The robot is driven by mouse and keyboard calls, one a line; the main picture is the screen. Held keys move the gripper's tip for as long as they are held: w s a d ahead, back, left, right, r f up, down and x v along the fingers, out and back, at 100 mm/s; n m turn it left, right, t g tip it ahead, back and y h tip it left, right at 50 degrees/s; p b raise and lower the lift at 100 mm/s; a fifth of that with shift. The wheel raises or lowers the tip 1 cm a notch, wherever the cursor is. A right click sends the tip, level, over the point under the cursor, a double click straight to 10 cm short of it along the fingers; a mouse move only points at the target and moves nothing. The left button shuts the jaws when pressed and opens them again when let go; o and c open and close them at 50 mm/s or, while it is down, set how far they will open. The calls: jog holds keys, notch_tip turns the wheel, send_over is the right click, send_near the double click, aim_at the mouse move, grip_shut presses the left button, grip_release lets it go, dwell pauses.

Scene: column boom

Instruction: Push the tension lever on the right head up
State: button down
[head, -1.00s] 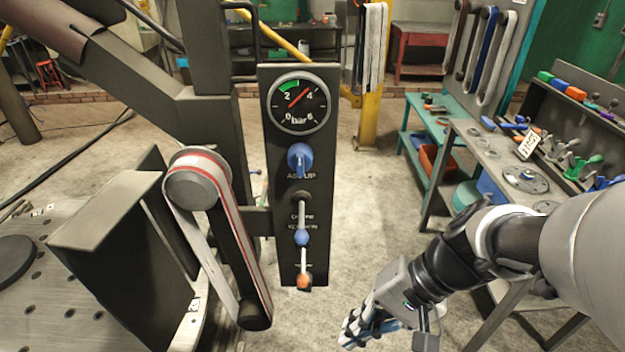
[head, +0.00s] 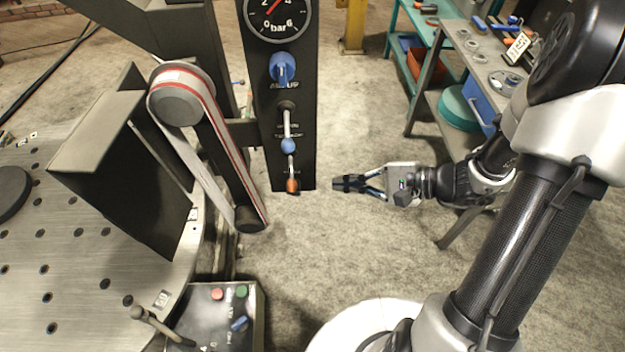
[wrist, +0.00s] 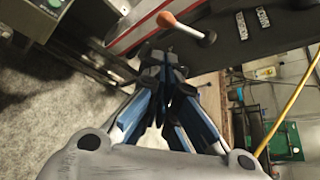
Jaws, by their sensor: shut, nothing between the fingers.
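A dark upright panel (head: 262,110) carries two levers. The lower lever has an orange tip (head: 292,186) and a pale shaft, and hangs down near the panel's bottom edge. The other has a blue ball (head: 288,146) on a pale rod above it.
A pressure gauge (head: 277,12) and blue knob (head: 283,67) sit higher on the panel. A belt head (head: 179,96) stands left of it. A control box (head: 215,320) with buttons is at the front.

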aim_at(292, 186)
jog(key=b+x, duration=0.2)
jog(key=x, duration=0.8)
jog(key=shift+b, duration=0.3)
jog(key=shift+r, duration=0.1)
jog(key=shift+s+r+p, duration=0.15)
jog(key=shift+s+p, duration=0.05)
jog(key=shift+p, duration=0.4)
jog(key=shift+s+r+m+g+p, duration=0.1)
jog(key=shift+r+m+g+p, duration=0.05)
jog(key=shift+m+g+p, duration=0.35)
jog(key=r+m+g+p, duration=0.1)
jog(key=p, duration=0.2)
jog(key=s+r+m+g+p, duration=0.1)
jog(key=r+p, duration=0.1)
jog(key=p, duration=0.2)
jog(key=s+r+m+g+p, duration=0.1)
jog(key=g+p, duration=0.1)
jog(key=p, duration=0.2)
jog(key=shift+r+m, duration=0.25)
jog(key=shift+m, duration=0.15)
jog(key=shift+r+p, duration=0.7)
jog(key=shift+p, duration=0.25)
